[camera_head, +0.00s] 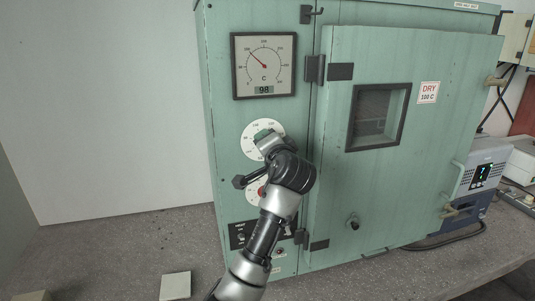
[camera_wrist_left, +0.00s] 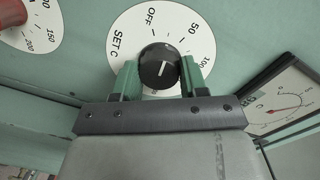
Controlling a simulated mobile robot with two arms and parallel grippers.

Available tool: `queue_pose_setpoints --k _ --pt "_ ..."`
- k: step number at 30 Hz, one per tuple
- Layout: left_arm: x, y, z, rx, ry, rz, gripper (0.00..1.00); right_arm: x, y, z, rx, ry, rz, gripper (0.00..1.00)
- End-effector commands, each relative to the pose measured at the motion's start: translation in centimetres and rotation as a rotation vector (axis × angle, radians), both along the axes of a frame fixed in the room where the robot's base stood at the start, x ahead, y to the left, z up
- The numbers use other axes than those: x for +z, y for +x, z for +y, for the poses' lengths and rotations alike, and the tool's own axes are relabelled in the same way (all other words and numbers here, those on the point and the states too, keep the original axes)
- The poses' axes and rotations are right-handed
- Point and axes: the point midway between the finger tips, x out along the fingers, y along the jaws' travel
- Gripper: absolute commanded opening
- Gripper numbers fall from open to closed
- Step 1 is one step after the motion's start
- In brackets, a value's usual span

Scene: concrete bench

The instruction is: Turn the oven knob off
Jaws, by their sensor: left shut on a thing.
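The black oven knob (camera_wrist_left: 157,56) sits at the middle of a white dial plate marked OFF, 50, 100 and "SET C" in the left wrist view. A pale line on the knob points roughly up the picture, near the OFF side. My left gripper (camera_wrist_left: 159,72) has its green fingers on either side of the knob and is shut on it. In the head view my left gripper (camera_head: 267,137) is at the upper white dial (camera_head: 250,127) of the green oven (camera_head: 222,110), hiding the knob. My right gripper is not in view.
A gauge (camera_head: 264,66) above the dial has a "98" readout. A second dial with a red knob (camera_head: 262,191) is just below, partly behind my arm. The oven door (camera_head: 400,190) with a window stands to the right. A pale block (camera_head: 175,286) lies on the bench.

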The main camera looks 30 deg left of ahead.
Motion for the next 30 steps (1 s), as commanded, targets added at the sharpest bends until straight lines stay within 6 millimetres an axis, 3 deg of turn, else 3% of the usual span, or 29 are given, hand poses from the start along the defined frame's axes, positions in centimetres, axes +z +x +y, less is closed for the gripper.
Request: queue_pose_setpoints --k 1,12,30 --pt "-0.6 0.0 -0.1 -0.002 -0.034 -0.03 0.19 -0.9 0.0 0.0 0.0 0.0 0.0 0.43" --pt "-0.5 0.0 0.0 -0.001 -0.221 -0.248 0.19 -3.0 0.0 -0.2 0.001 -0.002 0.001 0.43" --pt "-0.3 0.0 0.0 0.0 -0.323 -0.365 0.19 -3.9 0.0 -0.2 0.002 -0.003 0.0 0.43"
